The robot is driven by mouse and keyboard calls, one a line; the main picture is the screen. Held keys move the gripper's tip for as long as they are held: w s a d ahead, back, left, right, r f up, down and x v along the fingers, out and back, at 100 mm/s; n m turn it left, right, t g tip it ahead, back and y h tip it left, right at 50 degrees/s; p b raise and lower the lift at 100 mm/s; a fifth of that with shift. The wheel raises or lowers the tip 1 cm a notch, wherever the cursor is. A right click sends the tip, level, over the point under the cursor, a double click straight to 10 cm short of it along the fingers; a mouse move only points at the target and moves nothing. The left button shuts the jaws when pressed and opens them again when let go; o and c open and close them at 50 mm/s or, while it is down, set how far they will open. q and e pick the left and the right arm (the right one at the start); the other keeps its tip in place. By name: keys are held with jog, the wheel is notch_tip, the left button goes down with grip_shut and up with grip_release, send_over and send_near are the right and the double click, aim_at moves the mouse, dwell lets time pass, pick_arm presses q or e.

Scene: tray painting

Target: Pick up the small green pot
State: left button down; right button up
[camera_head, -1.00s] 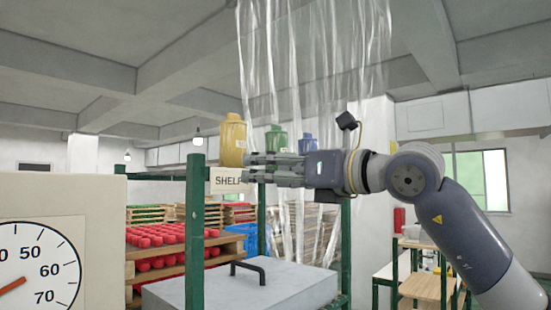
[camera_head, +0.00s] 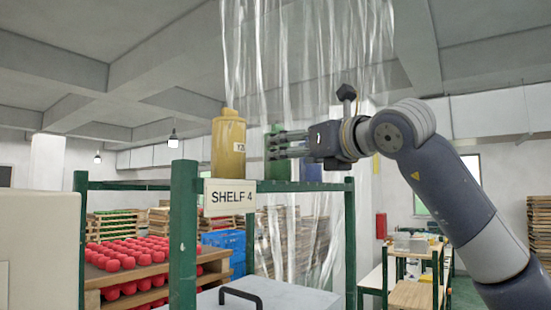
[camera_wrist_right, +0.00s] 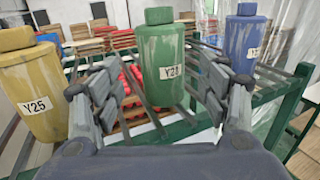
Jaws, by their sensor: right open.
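The small green pot (camera_head: 278,171) stands upright on the green metal shelf (camera_head: 262,186). My right gripper (camera_head: 283,145) is beside it and hides part of it in the head view. In the right wrist view the green pot (camera_wrist_right: 160,52) is centred between the open fingers of the right gripper (camera_wrist_right: 160,85). I cannot tell whether any finger touches it. Its label is partly readable. My left gripper is in neither current view.
A yellow pot (camera_head: 228,145) labelled Y25 in the wrist view stands left of the green pot. A blue pot (camera_wrist_right: 246,36) stands to its right. A shelf post with a "SHELF 4" sign (camera_head: 230,197) is in front. Clear plastic strips (camera_head: 305,60) hang behind.

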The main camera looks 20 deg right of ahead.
jog(key=shift+p+x, duration=0.35)
jog(key=shift+x, duration=0.75)
jog(key=p+x, duration=0.3)
jog(key=shift+w+r, duration=0.25)
jog(key=shift+w, duration=0.1)
jog(key=shift+w+f+p, duration=0.1)
jog(key=shift+w+p, duration=0.2)
jog(key=shift+w, duration=0.05)
jog(key=shift+w+a+f, duration=0.1)
jog(key=shift+w+a, duration=0.05)
jog(key=shift+w, duration=0.25)
jog(key=shift+a, duration=0.1)
jog(key=c, duration=0.8)
pick_arm(q)
jog(key=r, duration=0.1)
jog(key=s+r, duration=0.1)
jog(key=r, duration=0.1)
jog(key=s+r, duration=0.1)
jog(key=shift+d+r, duration=0.15)
jog(key=shift+r, duration=0.2)
pick_arm(e)
jog(key=shift+c, duration=0.4)
